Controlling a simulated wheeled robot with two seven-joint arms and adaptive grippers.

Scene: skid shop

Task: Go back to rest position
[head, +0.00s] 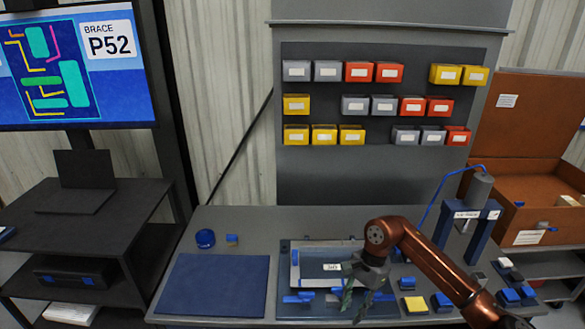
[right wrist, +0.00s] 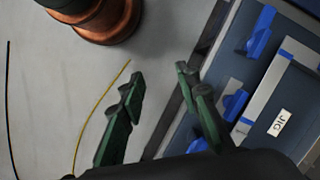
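My right arm, copper-coloured, comes in from the lower right of the head view and reaches over the workbench. My right gripper (head: 354,306) is over the front right part of the blue jig board (head: 286,274). In the right wrist view, the two green fingers of this gripper (right wrist: 158,80) stand apart with nothing between them, so it is open and empty. The jig, with its white label and blue clamps, lies to the right of the fingers there. My left arm and left gripper are out of view.
A dark blue mat (head: 215,284) lies clear at the bench's left. A blue-framed press (head: 478,214), a yellow block (head: 415,304) and several small blue parts are near my right arm. Colored bins hang behind. An open brown box (head: 528,190) stands at right.

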